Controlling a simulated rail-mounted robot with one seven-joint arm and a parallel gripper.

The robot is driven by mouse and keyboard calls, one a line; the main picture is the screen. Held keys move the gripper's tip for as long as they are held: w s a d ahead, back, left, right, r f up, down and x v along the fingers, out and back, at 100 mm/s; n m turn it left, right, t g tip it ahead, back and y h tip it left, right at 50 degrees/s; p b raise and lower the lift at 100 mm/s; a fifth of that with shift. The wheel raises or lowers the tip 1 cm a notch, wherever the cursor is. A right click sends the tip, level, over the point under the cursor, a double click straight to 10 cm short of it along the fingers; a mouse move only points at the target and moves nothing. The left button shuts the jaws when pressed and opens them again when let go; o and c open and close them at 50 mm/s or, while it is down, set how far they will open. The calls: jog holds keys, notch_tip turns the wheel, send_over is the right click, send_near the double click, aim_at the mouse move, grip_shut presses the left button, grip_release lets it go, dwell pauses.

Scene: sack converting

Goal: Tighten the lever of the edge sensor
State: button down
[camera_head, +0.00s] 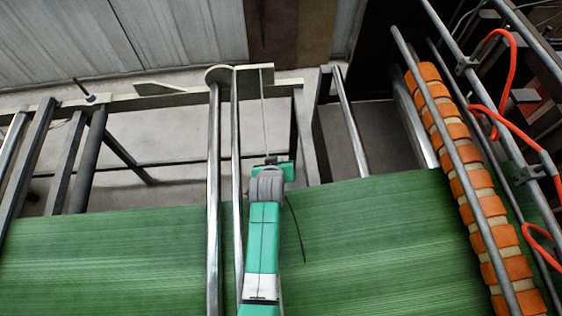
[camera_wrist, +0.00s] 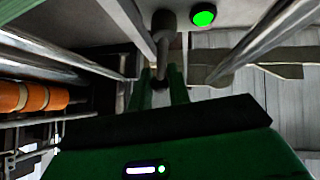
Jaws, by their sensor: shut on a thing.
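In the wrist view, the two green fingers of my gripper (camera_wrist: 160,88) stand on either side of the dark end of a lever (camera_wrist: 161,70). The gripper is shut on it. The lever runs up to a dark round clamp part (camera_wrist: 163,20), which seems to belong to the edge sensor; the sensor's body is hard to make out. In the head view my gripper (camera_head: 272,160) is at the far edge of the green web, at the lower end of a thin upright rod (camera_head: 262,105). My wrist hides most of the fingers and the lever there.
A bright green round lamp (camera_wrist: 204,14) shows near the clamp. Shiny rollers (camera_head: 213,190) stand close left of my arm. The green web (camera_head: 390,220) spreads below. An orange-and-tan segmented roller (camera_head: 470,190) and red hoses (camera_head: 510,75) are at right. A beam (camera_head: 150,100) crosses behind.

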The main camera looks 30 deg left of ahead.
jog(key=shift+s+a+n+g+y, duration=0.2)
jog(key=shift+a+n+y, duration=0.15)
jog(key=shift+n, duration=0.3)
jog(key=shift+s+a+n+g+y, duration=0.1)
jog(key=shift+a+n+g+y, duration=0.1)
jog(key=shift+n+y, duration=0.35)
jog(key=c, duration=1.4)
grip_release()
jog(key=v, duration=0.7)
jog(key=shift+s+d+r, duration=0.2)
jog(key=shift+r, duration=0.1)
